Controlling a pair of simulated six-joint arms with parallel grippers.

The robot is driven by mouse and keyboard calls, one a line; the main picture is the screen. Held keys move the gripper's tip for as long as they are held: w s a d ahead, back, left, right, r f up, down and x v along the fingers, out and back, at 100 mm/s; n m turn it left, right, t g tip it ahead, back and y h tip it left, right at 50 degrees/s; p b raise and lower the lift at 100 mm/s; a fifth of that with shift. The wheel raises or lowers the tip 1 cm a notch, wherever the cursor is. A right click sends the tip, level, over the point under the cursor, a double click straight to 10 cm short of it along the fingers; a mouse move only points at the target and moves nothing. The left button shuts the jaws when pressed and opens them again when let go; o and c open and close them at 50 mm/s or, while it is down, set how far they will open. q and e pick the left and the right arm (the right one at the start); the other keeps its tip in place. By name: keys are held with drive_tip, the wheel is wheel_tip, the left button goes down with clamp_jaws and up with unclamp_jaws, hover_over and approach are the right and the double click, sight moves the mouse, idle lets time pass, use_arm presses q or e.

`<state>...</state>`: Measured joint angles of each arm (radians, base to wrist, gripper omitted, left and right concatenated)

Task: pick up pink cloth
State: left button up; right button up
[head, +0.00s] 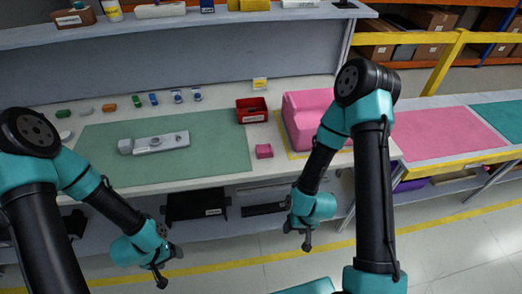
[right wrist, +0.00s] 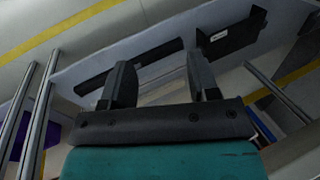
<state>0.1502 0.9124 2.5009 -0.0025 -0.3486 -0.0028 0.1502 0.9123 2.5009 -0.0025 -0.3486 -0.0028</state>
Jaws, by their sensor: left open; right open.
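A small folded pink piece, which looks like the pink cloth (head: 264,151), lies at the front edge of the white table, right of the green mat (head: 215,155). My left gripper (head: 162,279) hangs open and empty in front of the table, below the tabletop and left of the cloth. My right gripper (head: 306,244) is also in front of the table, low and to the right of the cloth. In the right wrist view its two fingers (right wrist: 160,80) are apart with nothing between them. The cloth does not show in that view.
A large pink block (head: 306,117) stands right of the cloth, partly behind my right arm. A red bin (head: 252,111) sits behind the cloth. A grey module (head: 154,143) lies on the mat, with several small parts behind it. A shelf (head: 200,28) overhangs the back.

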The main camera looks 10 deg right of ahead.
drive_tip(key=shift+o, duration=0.3)
drive_tip(key=o, duration=0.5)
drive_tip(key=shift+c, duration=0.2)
